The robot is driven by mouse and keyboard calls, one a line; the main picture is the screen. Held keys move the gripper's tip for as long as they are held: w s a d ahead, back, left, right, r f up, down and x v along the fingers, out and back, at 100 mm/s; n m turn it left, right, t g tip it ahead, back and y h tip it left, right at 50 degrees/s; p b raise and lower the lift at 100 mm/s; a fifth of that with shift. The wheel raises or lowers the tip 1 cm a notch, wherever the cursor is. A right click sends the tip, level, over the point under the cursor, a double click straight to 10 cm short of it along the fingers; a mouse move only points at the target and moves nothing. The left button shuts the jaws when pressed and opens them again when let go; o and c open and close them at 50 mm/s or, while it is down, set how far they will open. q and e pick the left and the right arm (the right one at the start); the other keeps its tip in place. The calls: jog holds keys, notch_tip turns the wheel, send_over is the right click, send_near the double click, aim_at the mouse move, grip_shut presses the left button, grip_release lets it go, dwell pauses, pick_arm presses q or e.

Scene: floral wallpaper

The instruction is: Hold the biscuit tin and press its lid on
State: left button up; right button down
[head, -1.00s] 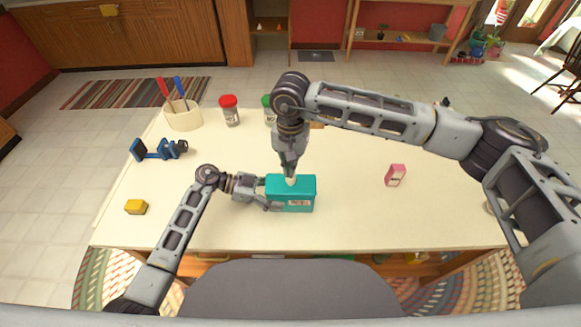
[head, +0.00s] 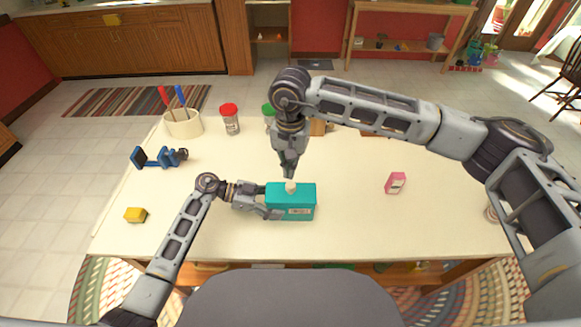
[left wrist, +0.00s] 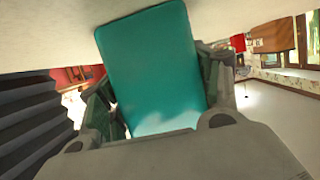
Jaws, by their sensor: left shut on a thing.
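The teal biscuit tin (head: 299,212) stands upright on the cream table, with a label on its front. Its teal lid (head: 306,190) sits on top and looks level, with a small white knob (head: 290,187). Whether any gap is left under the lid is too small to tell. My left gripper (head: 270,208) is shut on the tin's left end. In the left wrist view the teal tin (left wrist: 155,65) lies between the two fingers. My right gripper (head: 289,172) points down just above the knob, apart from it; its finger opening is unclear.
A pink box (head: 395,183) stands to the right. A yellow block (head: 136,215) and a blue clamp-like tool (head: 158,157) lie left. A utensil crock (head: 184,124) and a red-topped jar (head: 230,120) stand behind. The table front right of the tin is clear.

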dwell(0.3)
pick_arm(q)
jog(key=o, duration=1.1)
jog(key=shift+a, duration=0.1)
jog(key=shift+v, duration=5.9)
